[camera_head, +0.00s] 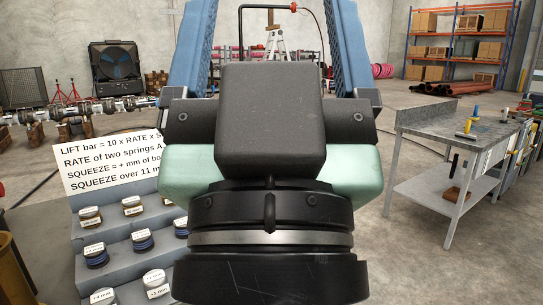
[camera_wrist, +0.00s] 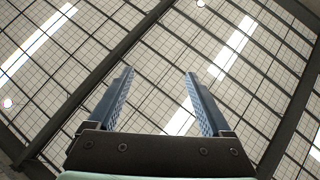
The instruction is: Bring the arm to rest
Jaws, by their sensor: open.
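My gripper (camera_head: 268,45) fills the middle of the head view, raised and pointing up and away. Its two blue ridged fingers stand wide apart at the top of the picture, with nothing between them but the distant background. In the wrist view the same gripper (camera_wrist: 158,90) shows both blue fingers apart and empty against the ceiling grid and its strip lights. The black and pale green wrist body hides much of the middle of the head view.
A stepped grey rack (camera_head: 130,232) with several small labelled pieces stands at lower left, below a white sign (camera_head: 112,150) about lift, rate and squeeze. A grey metal workbench (camera_head: 455,135) stands at right. Orange-and-blue shelving (camera_head: 458,50) is behind. Open floor lies between.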

